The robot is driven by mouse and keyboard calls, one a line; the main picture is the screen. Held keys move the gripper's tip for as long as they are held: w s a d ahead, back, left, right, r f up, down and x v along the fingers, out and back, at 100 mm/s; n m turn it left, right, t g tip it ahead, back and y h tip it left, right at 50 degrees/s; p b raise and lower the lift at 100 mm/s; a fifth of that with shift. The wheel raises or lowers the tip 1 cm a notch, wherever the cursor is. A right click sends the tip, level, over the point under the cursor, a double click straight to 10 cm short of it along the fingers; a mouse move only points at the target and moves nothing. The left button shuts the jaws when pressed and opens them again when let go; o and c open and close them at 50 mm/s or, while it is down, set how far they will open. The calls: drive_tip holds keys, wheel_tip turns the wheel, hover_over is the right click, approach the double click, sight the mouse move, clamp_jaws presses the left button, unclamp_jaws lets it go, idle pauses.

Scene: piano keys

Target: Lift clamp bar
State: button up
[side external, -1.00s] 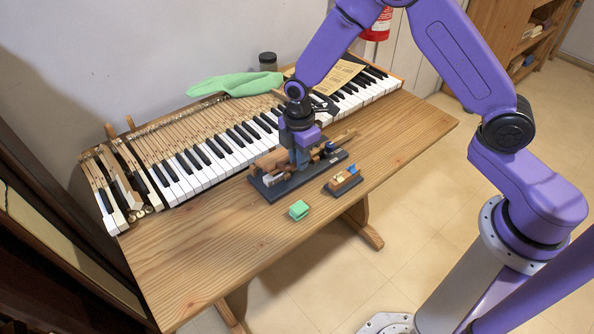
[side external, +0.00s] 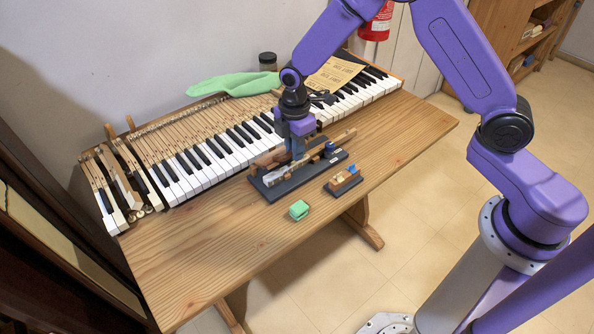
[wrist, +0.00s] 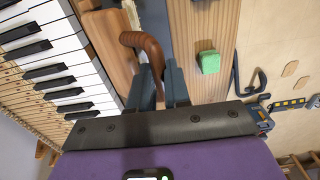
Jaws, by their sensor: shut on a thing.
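A dark fixture base (side external: 268,193) sits on the table in front of the piano keys, with wooden parts and a pale piece on it. My gripper (side external: 297,155) is above the middle of this fixture, pointing down. In the wrist view my gripper (wrist: 161,82) is shut on a brown, curved bar (wrist: 148,45), which I take to be the clamp bar. The bar runs between the fingers and bends to the left ahead of them. In the side view the fingers hide the gripped part, and its gap to the fixture cannot be told.
A small dark block with wooden and blue parts (side external: 344,180) stands right of the fixture. A green block (side external: 299,210) lies in front. The piano keyboard (side external: 215,160) runs behind, with a green cloth (side external: 235,84) on it. The table's front left (side external: 200,265) is clear.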

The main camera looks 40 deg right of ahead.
drive_tip(key=shift+w+r, duration=0.15)
drive_tip(key=shift+r, duration=0.05)
idle(0.3)
drive_tip(key=shift+w+r, duration=0.7)
drive_tip(key=shift+w, duration=0.15)
drive_tip(key=shift+w, duration=0.1)
drive_tip(key=shift+w+r, duration=0.3)
drive_tip(key=shift+w, duration=0.2)
drive_tip(key=shift+w+r, duration=0.25)
drive_tip(key=shift+w, duration=0.2)
drive_tip(key=shift+w, duration=0.1)
drive_tip(key=shift+w+r, duration=0.15)
drive_tip(key=shift+w, duration=0.4)
drive_tip(key=shift+w+r, duration=0.15)
drive_tip(key=shift+w, duration=0.35)
